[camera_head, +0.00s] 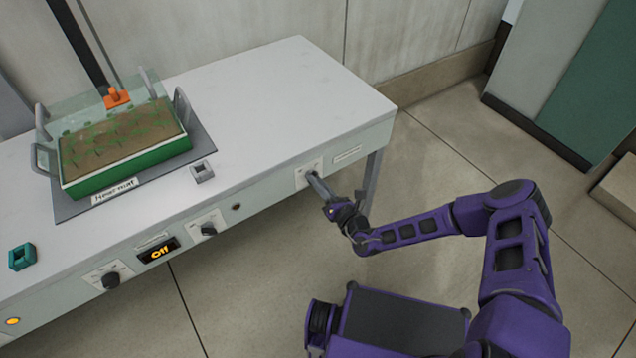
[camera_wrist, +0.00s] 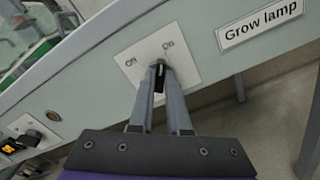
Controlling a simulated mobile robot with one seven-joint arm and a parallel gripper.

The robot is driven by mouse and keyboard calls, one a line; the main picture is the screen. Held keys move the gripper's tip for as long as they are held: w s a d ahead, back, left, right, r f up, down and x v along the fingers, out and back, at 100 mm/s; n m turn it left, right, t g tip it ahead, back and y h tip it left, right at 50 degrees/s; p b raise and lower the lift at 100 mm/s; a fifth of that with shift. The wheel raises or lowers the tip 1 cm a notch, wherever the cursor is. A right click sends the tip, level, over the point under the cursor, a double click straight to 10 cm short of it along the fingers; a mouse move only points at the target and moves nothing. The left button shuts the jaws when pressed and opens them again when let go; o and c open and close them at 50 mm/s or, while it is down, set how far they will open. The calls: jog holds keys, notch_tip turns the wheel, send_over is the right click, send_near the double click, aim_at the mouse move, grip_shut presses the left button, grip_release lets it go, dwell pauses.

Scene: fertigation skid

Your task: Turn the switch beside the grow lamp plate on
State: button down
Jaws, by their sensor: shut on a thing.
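The grow lamp plate (camera_wrist: 258,25) is a white label reading "Grow lamp" on the skid's front panel; it also shows in the head view (camera_head: 347,155), too small to read. To its left is the white switch plate (camera_wrist: 188,62), marked "Off" at left and "On" at right. My gripper (camera_wrist: 159,82) is shut on the dark switch knob (camera_wrist: 159,67) in front of that plate. In the head view my gripper (camera_head: 314,180) reaches the same switch plate (camera_head: 301,177) at the panel's right end. The fingers partly hide the knob, and I cannot tell its exact setting.
A green seedling tray (camera_head: 125,174) stands on the heat mat (camera_head: 200,150) on the bench. The floor (camera_head: 430,150) right of the bench is clear.

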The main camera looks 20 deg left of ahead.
jog(key=shift+f+m, duration=0.1)
jog(key=shift+m, duration=1)
jog(key=c, duration=0.9)
grip_release()
jog(key=v, duration=1.7)
jog(key=shift+s+d+p, duration=0.15)
jog(key=shift+d+p, duration=0.1)
jog(key=shift+p, duration=0.1)
